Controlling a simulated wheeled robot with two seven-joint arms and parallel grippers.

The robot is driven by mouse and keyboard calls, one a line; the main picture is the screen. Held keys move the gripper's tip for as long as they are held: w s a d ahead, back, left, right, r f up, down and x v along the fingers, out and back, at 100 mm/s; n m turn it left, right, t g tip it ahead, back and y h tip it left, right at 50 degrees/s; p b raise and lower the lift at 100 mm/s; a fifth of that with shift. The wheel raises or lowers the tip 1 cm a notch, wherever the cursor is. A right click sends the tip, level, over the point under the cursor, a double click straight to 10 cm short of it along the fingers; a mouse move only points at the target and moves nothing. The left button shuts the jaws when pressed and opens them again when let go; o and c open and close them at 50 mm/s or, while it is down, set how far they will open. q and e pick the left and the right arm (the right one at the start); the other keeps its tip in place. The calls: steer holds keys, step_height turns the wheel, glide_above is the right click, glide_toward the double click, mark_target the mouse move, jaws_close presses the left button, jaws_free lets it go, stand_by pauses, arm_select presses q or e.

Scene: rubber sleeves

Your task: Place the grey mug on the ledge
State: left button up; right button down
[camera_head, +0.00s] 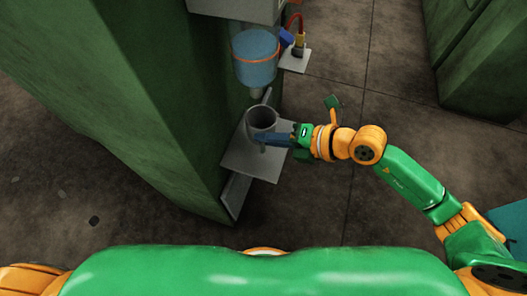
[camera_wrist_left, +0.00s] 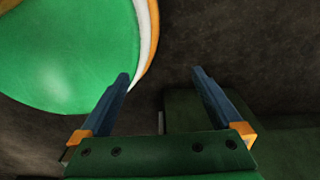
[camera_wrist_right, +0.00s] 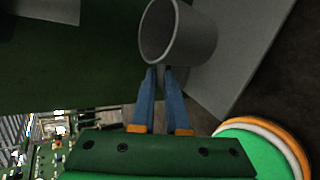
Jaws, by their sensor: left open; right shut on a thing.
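The grey mug (camera_head: 262,119) is upright at the grey ledge (camera_head: 247,164), which juts from the side of the green cabinet. My right gripper (camera_head: 268,139) reaches in from the right and is shut on the mug's near side. In the right wrist view the mug (camera_wrist_right: 190,38) is at the top centre, with the blue fingers (camera_wrist_right: 161,72) closed at its lower edge. Whether the mug's base touches the ledge cannot be told. My left gripper (camera_wrist_left: 160,80) is open and empty in the left wrist view; it does not show in the head view.
A green cabinet (camera_head: 150,100) stands left of the ledge. A blue transparent container (camera_head: 255,58) hangs just above and behind the mug. A small shelf (camera_head: 294,61) with a blue and a red item is behind it. Another green cabinet (camera_head: 485,60) stands at the far right.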

steer(key=f+b, duration=0.2)
steer(key=a+f+b, duration=0.1)
steer(key=f+b, duration=0.1)
steer(key=shift+w+f, duration=0.15)
steer(key=shift+f, duration=0.05)
steer(key=shift+f+b, duration=0.1)
steer(key=shift+b, duration=0.3)
steer(key=shift+d+r, duration=0.1)
steer(key=shift+r, duration=0.2)
steer(key=shift+p, duration=0.3)
steer(key=c, duration=0.9)
jaws_free()
steer(key=shift+f, duration=0.1)
arm_select(q)
steer(key=w+a+f+t, duration=0.1)
steer(key=w+a+f, duration=0.2)
steer(key=f, duration=0.1)
steer(key=shift+w+a+f+y, duration=0.2)
steer(key=shift+a+y, duration=0.1)
steer(key=shift+a, duration=0.05)
steer(key=shift+d, duration=0.2)
